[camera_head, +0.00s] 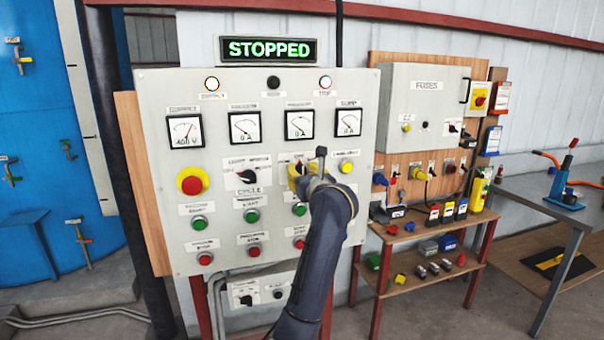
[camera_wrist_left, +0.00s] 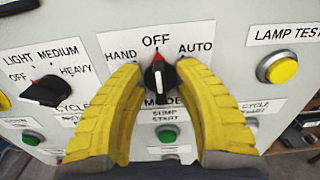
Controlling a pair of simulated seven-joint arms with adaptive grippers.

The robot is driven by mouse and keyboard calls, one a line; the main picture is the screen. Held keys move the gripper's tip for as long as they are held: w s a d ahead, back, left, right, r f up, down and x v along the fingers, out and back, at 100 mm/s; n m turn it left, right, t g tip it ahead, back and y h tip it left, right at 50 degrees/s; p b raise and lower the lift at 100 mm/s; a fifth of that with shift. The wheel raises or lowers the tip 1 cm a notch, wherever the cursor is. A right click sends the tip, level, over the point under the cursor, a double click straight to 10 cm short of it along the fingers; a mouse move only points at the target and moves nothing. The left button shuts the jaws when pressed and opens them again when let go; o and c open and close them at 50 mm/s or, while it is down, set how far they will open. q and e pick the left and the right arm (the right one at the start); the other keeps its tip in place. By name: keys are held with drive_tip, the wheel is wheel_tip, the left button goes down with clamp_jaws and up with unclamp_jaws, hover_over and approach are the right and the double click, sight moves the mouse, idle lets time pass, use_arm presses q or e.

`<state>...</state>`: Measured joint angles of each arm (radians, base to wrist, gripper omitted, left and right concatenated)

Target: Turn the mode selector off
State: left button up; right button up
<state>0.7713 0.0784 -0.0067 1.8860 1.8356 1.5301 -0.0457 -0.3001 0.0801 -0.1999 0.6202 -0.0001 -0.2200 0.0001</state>
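The mode selector (camera_wrist_left: 158,76) is a black knob with a red and white pointer mark, in the middle of the left wrist view. Its labels read HAND, OFF and AUTO, and the mark points up toward OFF. My left gripper (camera_wrist_left: 160,66) has yellow fingers, one on each side of the knob, tips close to it. The fingers look parted, with a narrow gap beside the knob; contact is not clear. In the head view my left gripper (camera_head: 300,172) covers the selector on the grey control panel (camera_head: 225,90). My right gripper is not in view.
A black load selector (camera_wrist_left: 47,92) sits left of the fingers and a yellow lamp test button (camera_wrist_left: 277,67) to the right. A green button (camera_wrist_left: 168,134) is below. A red emergency stop (camera_head: 192,181) is at the panel's left. The display (camera_head: 267,49) reads STOPPED.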

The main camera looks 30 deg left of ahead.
use_arm(q)
drive_tip(key=v, duration=1.2)
idle(0.6)
